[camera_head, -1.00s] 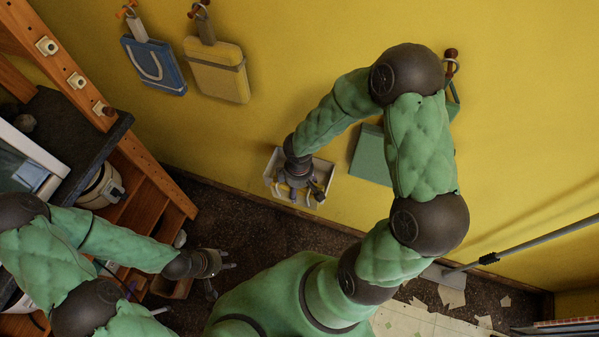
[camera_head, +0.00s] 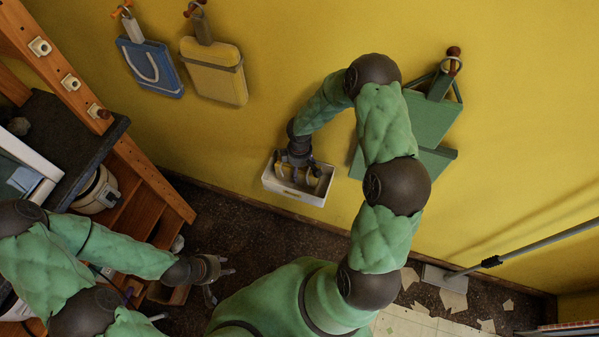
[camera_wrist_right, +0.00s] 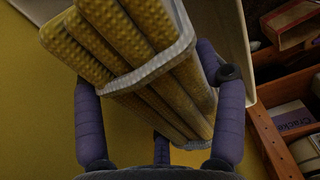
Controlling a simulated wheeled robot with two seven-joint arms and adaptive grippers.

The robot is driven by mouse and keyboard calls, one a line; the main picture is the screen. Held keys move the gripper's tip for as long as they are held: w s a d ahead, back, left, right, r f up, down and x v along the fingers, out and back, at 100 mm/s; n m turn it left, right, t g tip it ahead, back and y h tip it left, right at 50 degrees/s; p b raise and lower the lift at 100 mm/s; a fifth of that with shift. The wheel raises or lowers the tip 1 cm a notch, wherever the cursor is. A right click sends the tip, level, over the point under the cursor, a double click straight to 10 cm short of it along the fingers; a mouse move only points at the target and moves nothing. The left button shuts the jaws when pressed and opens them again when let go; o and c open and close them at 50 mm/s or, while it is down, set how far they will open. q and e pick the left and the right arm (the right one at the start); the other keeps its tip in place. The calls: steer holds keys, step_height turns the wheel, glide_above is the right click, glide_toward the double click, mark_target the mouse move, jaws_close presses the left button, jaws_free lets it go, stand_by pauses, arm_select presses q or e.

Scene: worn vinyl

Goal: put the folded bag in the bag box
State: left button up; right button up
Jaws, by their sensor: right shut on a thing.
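The folded bag (camera_wrist_right: 140,60), yellow and ribbed with a grey band, fills the middle of the right wrist view. My right gripper (camera_head: 298,178) is shut on it, its purple fingers along the sides. In the head view, yellow parts of the bag show among the fingers. The bag box (camera_head: 292,194) is a white, open-topped box against the yellow wall. The right gripper is over its opening; how deep the bag sits is hard to tell. A pale wall (camera_wrist_right: 236,50) shows close beside the bag. My left gripper (camera_head: 221,282) is open and empty at lower left.
Blue (camera_head: 152,68), yellow (camera_head: 215,75) and green (camera_head: 430,118) bags hang on wall hooks. A wooden shelf unit (camera_head: 150,180) stands at left. A long-handled tool (camera_head: 530,246) leans at right near scraps (camera_head: 450,298) on the floor.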

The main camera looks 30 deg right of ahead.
steer(key=shift+f+b, duration=0.55)
steer(key=shift+f, duration=1.05)
steer(key=shift+f, duration=0.15)
steer(key=o, duration=1.2)
steer(key=shift+c, duration=0.2)
